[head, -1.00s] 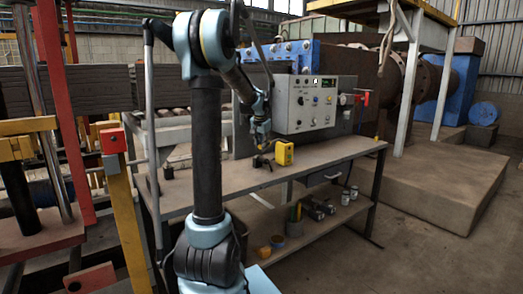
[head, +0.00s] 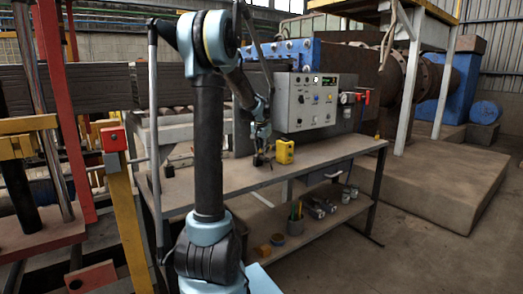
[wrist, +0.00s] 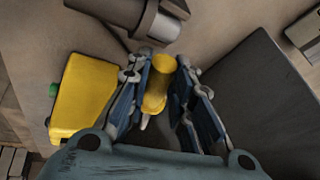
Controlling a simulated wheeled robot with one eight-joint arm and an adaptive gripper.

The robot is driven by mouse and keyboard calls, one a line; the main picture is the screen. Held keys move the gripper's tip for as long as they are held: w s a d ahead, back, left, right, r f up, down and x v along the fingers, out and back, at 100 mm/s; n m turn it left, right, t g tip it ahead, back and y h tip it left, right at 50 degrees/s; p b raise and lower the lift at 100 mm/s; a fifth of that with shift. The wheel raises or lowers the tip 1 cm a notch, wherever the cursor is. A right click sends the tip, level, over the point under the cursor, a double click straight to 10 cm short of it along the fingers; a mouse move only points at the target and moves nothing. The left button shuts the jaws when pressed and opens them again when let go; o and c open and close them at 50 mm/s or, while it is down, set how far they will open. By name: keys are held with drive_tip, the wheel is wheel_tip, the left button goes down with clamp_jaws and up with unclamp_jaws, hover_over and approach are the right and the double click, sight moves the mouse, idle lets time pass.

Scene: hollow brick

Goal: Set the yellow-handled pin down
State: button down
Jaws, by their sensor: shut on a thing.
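The yellow-handled pin (wrist: 158,84) is between the two fingers of my gripper (wrist: 164,68) in the wrist view. Its yellow handle shows between the finger pads, and a pale tip points toward the palm. In the head view my gripper (head: 261,148) is low over the workbench top (head: 222,180), just left of a yellow box (head: 284,152). The pin is too small to make out in the head view. I cannot tell whether it touches the bench.
The yellow box (wrist: 86,97) is close beside the left finger in the wrist view. A dark cylindrical object (wrist: 135,18) lies just beyond the fingertips. The grey control panel (head: 306,103) stands behind. The bench's right part is bare.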

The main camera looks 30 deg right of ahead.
drive_tip(key=c, duration=1.4)
unclamp_jaws()
